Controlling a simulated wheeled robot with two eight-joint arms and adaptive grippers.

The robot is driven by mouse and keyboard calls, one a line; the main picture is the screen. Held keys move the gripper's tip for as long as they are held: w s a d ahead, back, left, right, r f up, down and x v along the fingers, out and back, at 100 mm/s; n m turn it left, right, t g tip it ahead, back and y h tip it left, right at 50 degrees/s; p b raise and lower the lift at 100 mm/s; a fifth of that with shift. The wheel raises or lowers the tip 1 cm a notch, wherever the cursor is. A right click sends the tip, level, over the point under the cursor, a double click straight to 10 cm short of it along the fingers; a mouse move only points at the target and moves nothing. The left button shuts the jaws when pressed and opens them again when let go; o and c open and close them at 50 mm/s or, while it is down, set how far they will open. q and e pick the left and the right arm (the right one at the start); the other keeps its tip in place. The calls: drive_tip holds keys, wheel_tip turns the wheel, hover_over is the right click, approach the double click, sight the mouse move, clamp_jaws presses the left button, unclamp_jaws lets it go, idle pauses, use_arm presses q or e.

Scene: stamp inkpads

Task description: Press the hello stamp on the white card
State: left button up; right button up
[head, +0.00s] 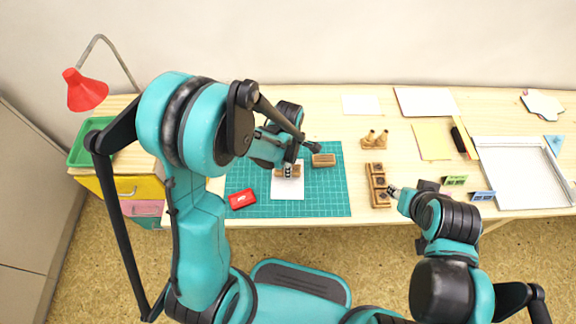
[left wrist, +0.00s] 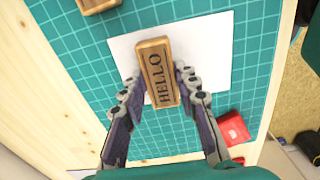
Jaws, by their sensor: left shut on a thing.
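The hello stamp is a wooden block with HELLO on its upper face, seen in the left wrist view (left wrist: 158,68). My left gripper (left wrist: 152,97) is shut on it, one finger on each side. The white card (head: 288,187) lies on the green cutting mat; it also shows in the left wrist view (left wrist: 206,48). The stamp is over the card; I cannot tell whether it touches it. In the head view my left gripper (head: 288,171) partly hides the stamp. My right gripper (head: 393,190) is beside the wooden holder, too small to tell its opening.
A red inkpad (head: 243,199) lies left of the card on the mat (head: 325,195). Another wooden block (head: 323,160) lies right of the card. The wooden holder (head: 379,168) stands right of the mat. A white tray (head: 483,190) is at the far right.

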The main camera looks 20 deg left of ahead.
use_arm(q)
drive_tip(key=shift+r, duration=0.1)
drive_tip(key=shift+r+p, duration=0.4)
drive_tip(key=shift+r, duration=0.1)
idle(0.4)
drive_tip(key=shift+r+p, duration=2.1)
drive_tip(key=shift+r, duration=0.7)
drive_tip(key=shift+f, duration=0.1)
drive_tip(key=shift+d, duration=0.1)
